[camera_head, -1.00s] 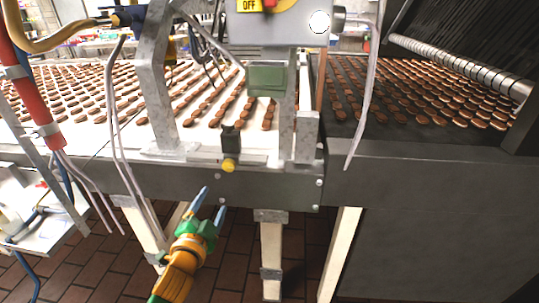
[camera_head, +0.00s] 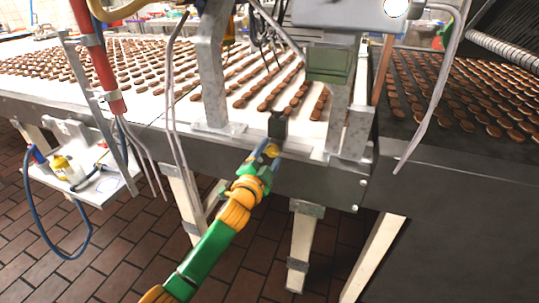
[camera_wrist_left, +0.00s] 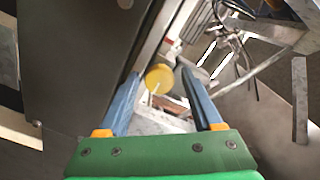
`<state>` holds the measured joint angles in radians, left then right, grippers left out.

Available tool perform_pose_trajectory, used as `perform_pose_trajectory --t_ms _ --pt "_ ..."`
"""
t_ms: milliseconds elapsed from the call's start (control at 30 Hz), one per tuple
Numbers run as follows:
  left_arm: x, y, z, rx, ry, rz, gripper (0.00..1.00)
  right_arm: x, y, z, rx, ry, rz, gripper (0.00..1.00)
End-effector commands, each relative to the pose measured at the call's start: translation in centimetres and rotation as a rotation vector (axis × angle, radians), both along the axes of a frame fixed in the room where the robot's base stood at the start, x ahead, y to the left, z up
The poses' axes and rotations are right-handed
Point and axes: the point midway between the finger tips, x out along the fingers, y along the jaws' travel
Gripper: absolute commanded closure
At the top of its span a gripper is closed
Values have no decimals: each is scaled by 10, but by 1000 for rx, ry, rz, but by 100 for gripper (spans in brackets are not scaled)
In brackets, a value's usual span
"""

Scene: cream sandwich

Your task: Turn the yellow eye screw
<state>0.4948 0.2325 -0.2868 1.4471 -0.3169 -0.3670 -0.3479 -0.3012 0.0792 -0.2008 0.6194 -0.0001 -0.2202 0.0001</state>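The yellow eye screw (camera_head: 271,150) is a small round yellow knob below a black block (camera_head: 278,127) on the conveyor's front edge. It also shows as a yellow disc in the left wrist view (camera_wrist_left: 159,78). My left gripper (camera_head: 265,154) has blue fingers and a green palm and is at the screw. In the left wrist view the two fingers (camera_wrist_left: 160,88) are apart, one on each side of the yellow disc. I cannot tell whether either finger touches it. My right gripper is not in view.
The conveyor (camera_head: 140,100) carries rows of brown cookies behind the screw. Grey metal brackets (camera_head: 214,70) and a green box (camera_head: 330,63) stand close by. A red pipe and hanging cables (camera_head: 172,100) are to the left. A white side tray (camera_head: 100,185) is at lower left.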

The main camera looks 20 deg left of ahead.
Motion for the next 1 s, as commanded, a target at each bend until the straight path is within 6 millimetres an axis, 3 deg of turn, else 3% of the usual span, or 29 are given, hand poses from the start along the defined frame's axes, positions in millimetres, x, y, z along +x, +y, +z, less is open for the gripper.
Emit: perform_pose_trajectory --t_ms 33,200,233,567,1000 --pt "0 0 0 0 0 0 50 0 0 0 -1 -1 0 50" --pt "0 0 0 0 0 0 96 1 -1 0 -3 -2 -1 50" --pt "0 0 0 0 0 0 100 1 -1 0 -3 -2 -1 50" --pt "0 0 1 -47 1 0 100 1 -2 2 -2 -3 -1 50" --pt "0 -1 1 -393 12 -1 100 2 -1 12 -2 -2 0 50"
